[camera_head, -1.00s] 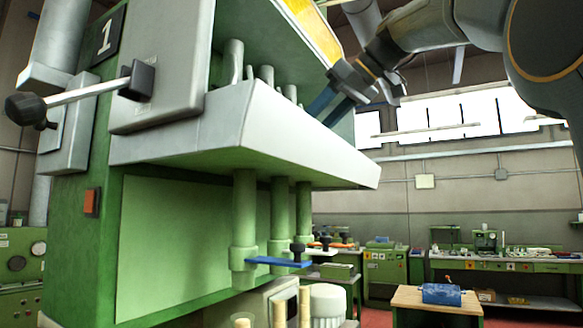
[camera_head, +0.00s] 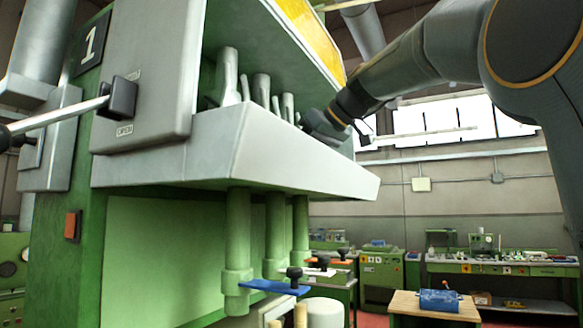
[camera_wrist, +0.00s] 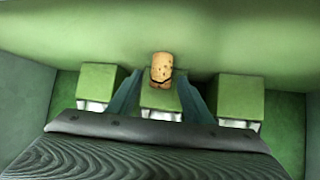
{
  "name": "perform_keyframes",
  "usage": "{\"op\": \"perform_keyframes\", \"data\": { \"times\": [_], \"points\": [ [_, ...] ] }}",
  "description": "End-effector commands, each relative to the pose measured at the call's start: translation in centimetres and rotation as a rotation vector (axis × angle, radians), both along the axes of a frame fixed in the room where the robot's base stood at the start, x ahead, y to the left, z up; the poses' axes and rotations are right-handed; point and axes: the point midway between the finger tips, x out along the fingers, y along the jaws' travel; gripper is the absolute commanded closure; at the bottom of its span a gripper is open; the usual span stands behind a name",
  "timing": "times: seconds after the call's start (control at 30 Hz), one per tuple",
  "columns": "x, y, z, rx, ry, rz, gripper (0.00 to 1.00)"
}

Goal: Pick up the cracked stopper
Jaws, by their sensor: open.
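In the wrist view a tan, speckled cork stopper (camera_wrist: 161,67) sits at the top of the middle green block. A dark line, like a crack, runs across its lower part. My gripper (camera_wrist: 160,76) is open. Its two blue-green fingers reach forward on either side of the middle block, with the stopper between their tips in the picture. I cannot tell whether a finger touches it. In the head view my wrist (camera_head: 326,127) is down behind the machine's grey ledge, which hides the fingers and the stopper.
Two more green blocks (camera_wrist: 97,87) (camera_wrist: 240,97) flank the middle one, with no stopper visible on them. A green wall lies close behind. In the head view the grey ledge (camera_head: 290,160) and several metal posts (camera_head: 262,90) stand close to my wrist.

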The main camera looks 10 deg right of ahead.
Motion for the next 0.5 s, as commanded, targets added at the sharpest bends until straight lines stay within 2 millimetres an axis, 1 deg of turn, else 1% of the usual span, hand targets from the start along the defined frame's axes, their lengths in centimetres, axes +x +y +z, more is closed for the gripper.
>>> {"op": "perform_keyframes", "data": {
  "times": [0.23, 0.27, 0.3, 0.5],
  "points": [
    [0.13, 0.09, -0.15, 0.0, 0.0, -0.001, 0.54],
    [0.13, 0.08, -0.15, 0.0, 0.0, -0.001, 0.58],
    [0.13, 0.08, -0.15, 0.0, 0.0, -0.001, 0.64],
    [0.13, 0.07, -0.13, 0.0, 0.0, -0.001, 0.98]
  ]
}}
